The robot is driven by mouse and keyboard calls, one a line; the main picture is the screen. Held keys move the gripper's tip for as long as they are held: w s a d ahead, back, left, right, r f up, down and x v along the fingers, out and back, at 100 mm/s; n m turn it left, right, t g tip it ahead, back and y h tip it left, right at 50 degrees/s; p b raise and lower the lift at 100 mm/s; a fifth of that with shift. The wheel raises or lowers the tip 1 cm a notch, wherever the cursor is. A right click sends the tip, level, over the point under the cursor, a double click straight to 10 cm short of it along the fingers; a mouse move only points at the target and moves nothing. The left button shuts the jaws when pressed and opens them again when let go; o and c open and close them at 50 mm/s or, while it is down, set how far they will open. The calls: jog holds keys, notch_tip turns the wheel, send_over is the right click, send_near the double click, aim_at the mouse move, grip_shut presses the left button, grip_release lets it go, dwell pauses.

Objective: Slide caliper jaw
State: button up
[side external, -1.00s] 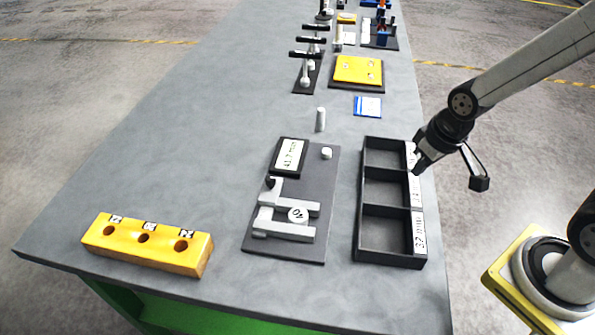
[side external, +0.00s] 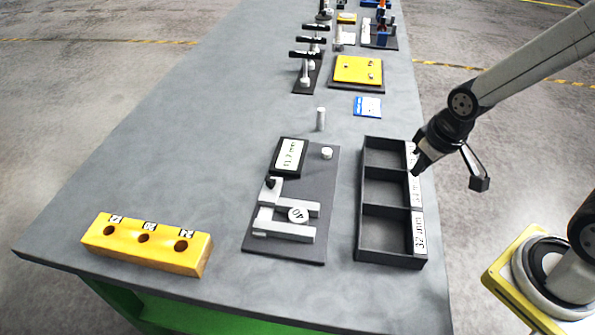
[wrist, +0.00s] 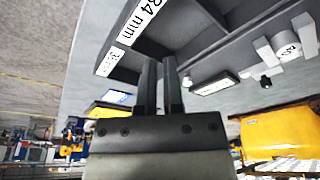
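The caliper (side external: 285,233) lies on a dark base plate (side external: 315,180) in the side view. Its two light grey jaws flank a round disc (side external: 298,215) with a number on it, seemingly 40. A black knob (side external: 270,182) stands at the caliper's upper left corner. A framed readout (side external: 289,156) marked in mm lies behind the jaws. In the wrist view, the disc (wrist: 287,50) and readout (wrist: 214,84) show at the right. My gripper (side external: 419,168) is by the tray's right edge, apart from the caliper. Its fingers (wrist: 160,65) show a narrow gap with nothing visibly held.
A black tray (side external: 364,225) with three empty compartments and mm labels stands right of the caliper plate. A yellow block (side external: 147,256) with three holes is at front left. A small grey cylinder (side external: 320,119) stands behind. Clamps (side external: 308,70) and a yellow plate (side external: 357,69) are farther back.

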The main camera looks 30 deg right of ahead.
jog(key=o, duration=0.7)
jog(key=shift+w+a+r, duration=0.1)
jog(key=shift+w+a, duration=0.05)
jog(key=shift+w, duration=0.15)
jog(key=shift+c, duration=0.2)
notch_tip(320, 180, up, 2)
jog(key=n+g, duration=0.3)
jog(key=n, duration=0.3)
send_over(270, 177)
jog(key=d, duration=0.1)
jog(key=shift+s, duration=0.2)
jog(key=shift+w+a, duration=0.1)
jog(key=shift+a, duration=0.4)
jog(key=shift+f, duration=3.9)
grip_shut()
